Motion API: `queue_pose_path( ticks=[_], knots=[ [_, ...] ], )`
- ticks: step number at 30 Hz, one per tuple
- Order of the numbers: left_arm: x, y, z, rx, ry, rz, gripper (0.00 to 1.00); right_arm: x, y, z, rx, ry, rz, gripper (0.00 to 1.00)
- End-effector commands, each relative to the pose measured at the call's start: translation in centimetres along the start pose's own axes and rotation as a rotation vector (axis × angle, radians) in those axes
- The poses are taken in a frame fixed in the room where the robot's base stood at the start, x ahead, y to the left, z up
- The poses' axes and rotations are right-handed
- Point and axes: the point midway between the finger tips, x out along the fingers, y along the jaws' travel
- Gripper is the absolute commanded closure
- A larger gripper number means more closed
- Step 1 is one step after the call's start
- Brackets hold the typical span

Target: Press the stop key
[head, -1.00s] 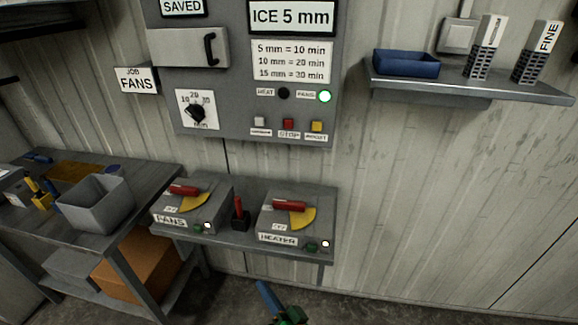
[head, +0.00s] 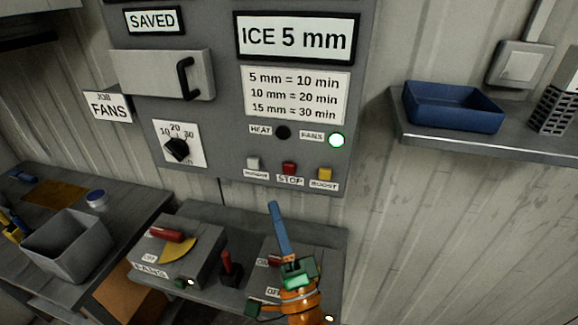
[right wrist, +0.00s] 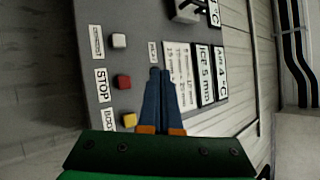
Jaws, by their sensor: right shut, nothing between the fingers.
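The red stop key (head: 289,168) is on the grey control panel (head: 225,120), above a STOP label, between a pale key (head: 253,164) and a yellow key (head: 325,174). In the right wrist view the red stop key (right wrist: 122,82) is left of the fingers. My right gripper (head: 274,206) is shut and empty, its blue fingers pointing up below the stop key and apart from it in the head view. The right wrist view shows its two fingers (right wrist: 160,75) together. My left gripper is not in view.
A dial (head: 177,150) is on the panel. Below are the fans switch box (head: 170,250) and a second switch box partly behind my right arm. A shelf with a blue tray (head: 452,106) juts out at right.

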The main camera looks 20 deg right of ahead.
Motion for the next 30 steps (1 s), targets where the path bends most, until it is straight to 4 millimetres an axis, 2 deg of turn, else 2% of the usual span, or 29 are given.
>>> queue_pose_path(
  ticks=[7,21,30],
  knots=[
    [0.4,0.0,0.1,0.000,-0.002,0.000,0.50,0.7,0.8,-0.6,-0.004,-0.002,-0.001,1.00],
    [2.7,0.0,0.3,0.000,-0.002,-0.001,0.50,5.2,4.2,-3.8,-0.005,-0.002,0.000,1.00],
    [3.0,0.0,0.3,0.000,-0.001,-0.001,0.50,6.1,4.6,-4.5,-0.002,-0.001,0.002,1.00]
  ],
)
